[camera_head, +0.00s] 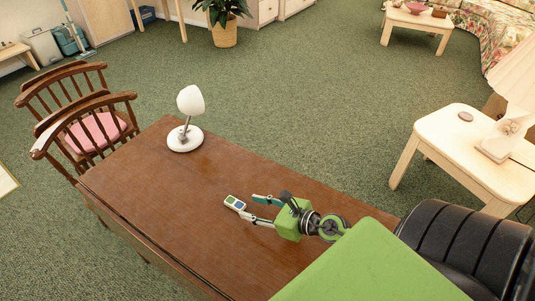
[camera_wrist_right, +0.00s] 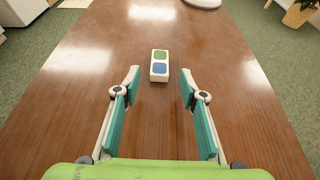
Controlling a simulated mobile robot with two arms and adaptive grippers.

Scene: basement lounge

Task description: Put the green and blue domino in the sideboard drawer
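The domino (camera_head: 235,203) is a small white block with one green and one blue square, lying flat on the brown wooden table (camera_head: 180,225). In the right wrist view the domino (camera_wrist_right: 159,66) lies just beyond the fingertips, centred between them, green end farther away. My right gripper (camera_head: 248,208) is open and empty, low over the table, its fingers pointing at the domino. Its two teal-padded fingers stand wide apart in the wrist view (camera_wrist_right: 159,82). My left gripper is not in view. I cannot tell which piece of furniture is the sideboard; no open drawer shows.
A white lamp (camera_head: 185,138) stands on the table's far end. Wooden chairs (camera_head: 88,130) stand at the table's left. A cream side table (camera_head: 450,140) and a black chair (camera_head: 465,245) are to the right. Pale cabinets (camera_head: 265,10) stand at the back. Green carpet between is clear.

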